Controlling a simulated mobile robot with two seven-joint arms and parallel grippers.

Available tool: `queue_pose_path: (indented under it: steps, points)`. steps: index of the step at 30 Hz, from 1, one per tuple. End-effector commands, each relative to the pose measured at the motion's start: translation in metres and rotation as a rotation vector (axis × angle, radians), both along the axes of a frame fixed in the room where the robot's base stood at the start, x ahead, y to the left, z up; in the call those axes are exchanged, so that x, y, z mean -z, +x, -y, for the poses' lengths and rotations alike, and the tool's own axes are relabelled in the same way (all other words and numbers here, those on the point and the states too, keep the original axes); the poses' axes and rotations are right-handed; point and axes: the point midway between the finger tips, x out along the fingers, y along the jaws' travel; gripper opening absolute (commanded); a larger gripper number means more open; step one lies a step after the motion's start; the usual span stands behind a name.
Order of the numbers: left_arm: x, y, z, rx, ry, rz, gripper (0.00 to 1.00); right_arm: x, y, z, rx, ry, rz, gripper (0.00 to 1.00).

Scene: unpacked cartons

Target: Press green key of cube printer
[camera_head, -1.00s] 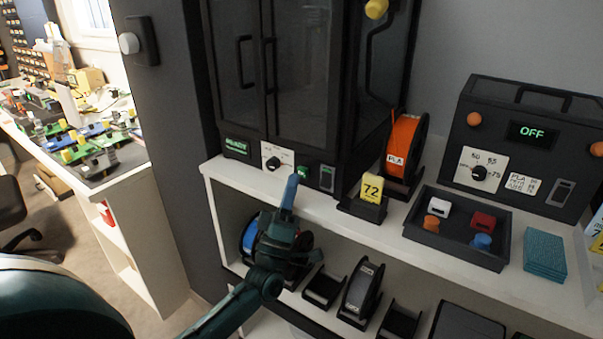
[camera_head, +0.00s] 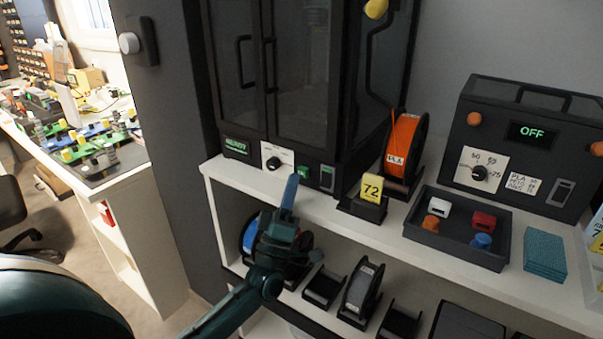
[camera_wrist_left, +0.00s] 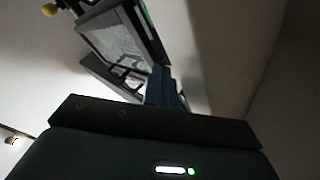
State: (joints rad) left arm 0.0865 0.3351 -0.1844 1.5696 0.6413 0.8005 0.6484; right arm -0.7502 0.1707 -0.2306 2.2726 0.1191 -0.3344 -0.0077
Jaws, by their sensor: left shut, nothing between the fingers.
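The cube printer (camera_head: 290,70) is a tall dark cabinet with two glass doors on the white shelf. Its front base strip has a green display (camera_head: 237,147), a white dial plate, a small green key (camera_head: 304,173) and a dark switch. My left gripper (camera_head: 291,178) is shut and empty, its blue fingers pointing up just in front of and slightly left of the green key. Whether it touches the key I cannot tell. The left wrist view shows the blue fingers (camera_wrist_left: 160,85) with the tilted printer (camera_wrist_left: 120,40) beyond; the key is not clear there. My right gripper is not in view.
An orange spool (camera_head: 404,142) and a yellow "72" tag (camera_head: 372,188) stand right of the printer. Further right are a dark tray (camera_head: 460,251) of small parts and a dryer box (camera_head: 530,145) reading OFF. Several spool holders fill the lower shelf (camera_head: 345,287).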

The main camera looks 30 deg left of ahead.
Motion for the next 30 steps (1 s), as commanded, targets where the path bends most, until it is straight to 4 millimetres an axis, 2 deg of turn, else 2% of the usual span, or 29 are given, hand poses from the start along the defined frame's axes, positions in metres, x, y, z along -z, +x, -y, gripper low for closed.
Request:
queue_pose_path:
  steps: [7, 30]
  points:
    - [0.001, 0.008, 0.001, 0.000, 0.000, 0.000, 0.00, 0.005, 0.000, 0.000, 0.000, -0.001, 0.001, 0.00]
    - [0.001, 0.014, 0.001, 0.001, 0.000, -0.004, 0.00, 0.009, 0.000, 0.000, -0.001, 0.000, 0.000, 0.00]
